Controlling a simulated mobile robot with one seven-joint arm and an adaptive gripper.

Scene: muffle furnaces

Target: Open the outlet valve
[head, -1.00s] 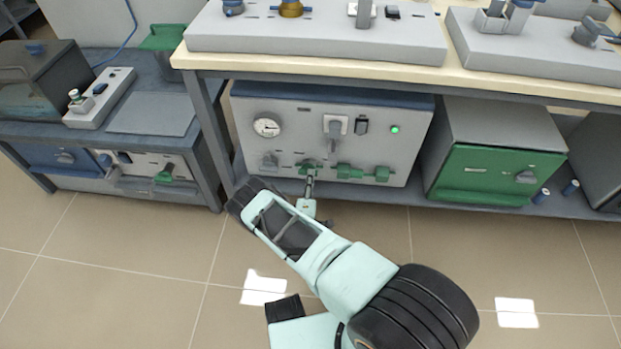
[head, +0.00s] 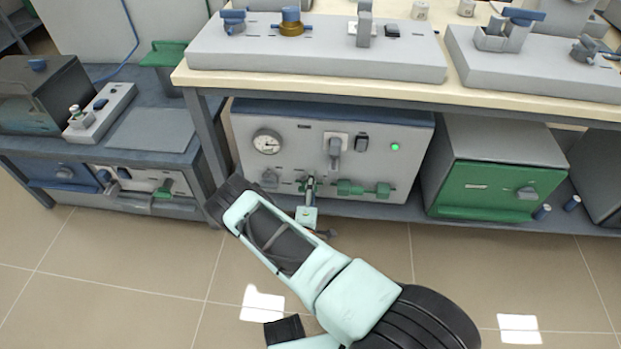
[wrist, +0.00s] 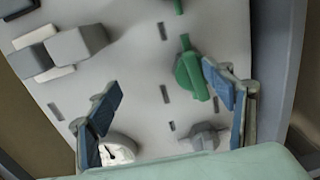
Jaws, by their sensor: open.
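A grey control panel (head: 290,145) stands under the bench. Along its lower edge are a grey knob (head: 270,180) and green valve handles (head: 350,187), with another at the right (head: 384,189). My gripper (head: 310,181) is in front of the left green handle and partly hides it. In the wrist view my gripper (wrist: 163,92) is open and empty. That green handle (wrist: 190,75) lies between the fingers, close beside the right finger; contact cannot be told. The grey knob (wrist: 205,137) is below it. The labels are unreadable, so I cannot tell which is the outlet valve.
The panel also has a round gauge (head: 267,142), a grey lever (head: 335,150) and a lit green lamp (head: 395,147). The bench top (head: 400,84) overhangs the panel. A green-fronted box (head: 490,188) stands to the right.

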